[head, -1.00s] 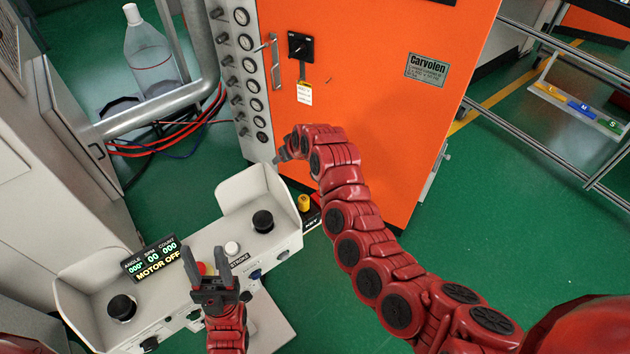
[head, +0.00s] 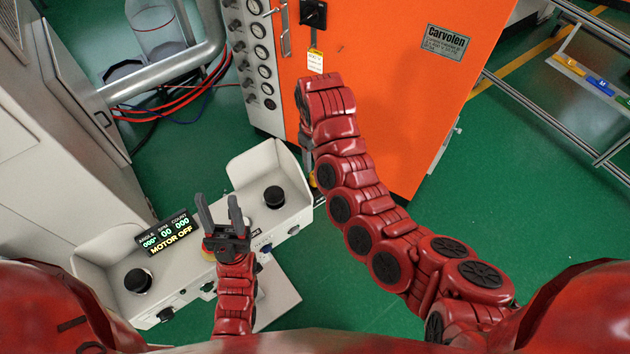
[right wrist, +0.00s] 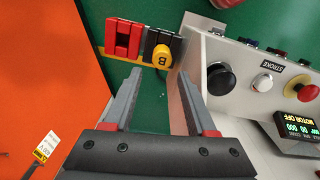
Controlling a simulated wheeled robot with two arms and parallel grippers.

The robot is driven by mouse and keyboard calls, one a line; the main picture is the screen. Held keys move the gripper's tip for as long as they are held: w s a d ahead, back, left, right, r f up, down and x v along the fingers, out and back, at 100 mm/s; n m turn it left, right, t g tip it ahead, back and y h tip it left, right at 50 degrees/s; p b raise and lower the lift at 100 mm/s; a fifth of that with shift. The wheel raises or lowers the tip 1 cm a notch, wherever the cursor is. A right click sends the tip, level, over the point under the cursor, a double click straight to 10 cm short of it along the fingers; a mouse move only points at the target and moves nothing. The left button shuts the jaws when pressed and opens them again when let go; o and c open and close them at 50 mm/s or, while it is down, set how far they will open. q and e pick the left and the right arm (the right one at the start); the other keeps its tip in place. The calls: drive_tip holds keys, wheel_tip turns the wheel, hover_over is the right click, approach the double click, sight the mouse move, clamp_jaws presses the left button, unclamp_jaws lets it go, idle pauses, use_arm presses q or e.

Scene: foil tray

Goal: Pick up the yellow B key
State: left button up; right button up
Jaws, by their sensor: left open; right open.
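The yellow B key (right wrist: 161,57) sits in a black holder (right wrist: 151,42) beside a red block in the right wrist view. In the head view only a bit of yellow (head: 312,180) shows below my right gripper (head: 307,155), which mostly hides it. My right gripper is open and points down; in its wrist view the fingertips (right wrist: 158,73) stand either side of the key's line, with the key just beyond them and nothing held. My left gripper (head: 217,203) is open and empty over the control console (head: 208,219).
An orange cabinet (head: 400,90) stands right behind my right arm. The console has black buttons (right wrist: 220,79), a white button (right wrist: 262,83), a red button (right wrist: 304,91) and a raised side wall near the key. A red block (right wrist: 122,38) adjoins the key's holder.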

drive_tip(key=shift+f, duration=0.95)
wheel_tip(320, 180, down, 2)
drive_tip(key=shift+f, duration=0.15)
drive_tip(key=f+p, duration=0.1)
drive_tip(key=f, duration=0.1)
drive_tip(key=f+p, duration=0.2)
drive_tip(key=shift+s+a, duration=0.1)
drive_tip(key=shift+s, duration=0.1)
drive_tip(key=shift+f, duration=0.8)
clamp_jaws()
